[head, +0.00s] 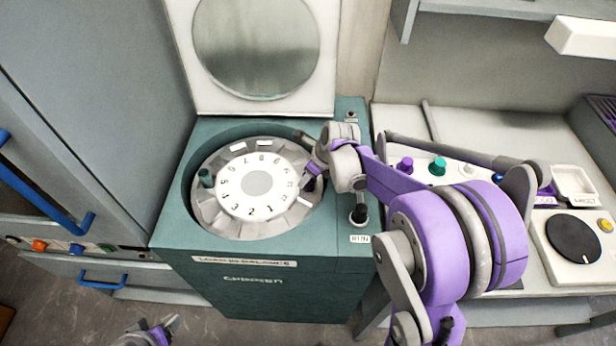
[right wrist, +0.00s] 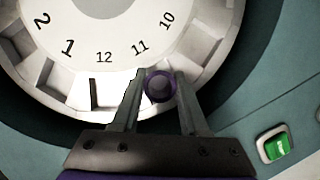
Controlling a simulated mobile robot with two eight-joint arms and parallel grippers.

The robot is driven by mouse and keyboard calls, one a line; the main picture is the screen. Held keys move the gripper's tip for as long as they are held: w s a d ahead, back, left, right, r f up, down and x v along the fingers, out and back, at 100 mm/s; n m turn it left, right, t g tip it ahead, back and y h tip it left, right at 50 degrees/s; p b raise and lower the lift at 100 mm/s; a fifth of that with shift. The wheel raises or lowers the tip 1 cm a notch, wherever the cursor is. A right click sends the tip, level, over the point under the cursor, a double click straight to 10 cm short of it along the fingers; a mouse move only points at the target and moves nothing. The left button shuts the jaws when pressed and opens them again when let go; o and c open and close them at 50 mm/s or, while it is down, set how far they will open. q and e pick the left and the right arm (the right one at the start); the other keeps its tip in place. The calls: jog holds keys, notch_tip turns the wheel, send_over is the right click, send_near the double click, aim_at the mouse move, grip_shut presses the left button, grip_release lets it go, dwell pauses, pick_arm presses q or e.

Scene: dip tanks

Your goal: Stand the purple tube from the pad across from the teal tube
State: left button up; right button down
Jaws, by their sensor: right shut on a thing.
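The teal tube (head: 206,178) stands in a slot at the left side of the white numbered rotor (head: 257,182), near the number 5. My right gripper (head: 312,172) is over the rotor's right rim, opposite the teal tube. In the right wrist view, its fingers (right wrist: 160,90) are shut on the purple tube (right wrist: 160,84), seen from above by the rim near the number 11. I cannot tell whether the tube is seated in a slot. My left gripper (head: 168,325) is low at the bottom edge, away from the rotor; its jaw state is unclear.
The round lid (head: 257,45) stands open behind the teal machine (head: 240,280). A black knob (head: 359,214) is on its right deck. A green button (right wrist: 277,147) shows in the right wrist view. The bench at right holds a white device with a black disc (head: 573,239).

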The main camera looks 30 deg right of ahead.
jog(key=shift+f, duration=0.15)
jog(key=shift+c, duration=2.1)
grip_release()
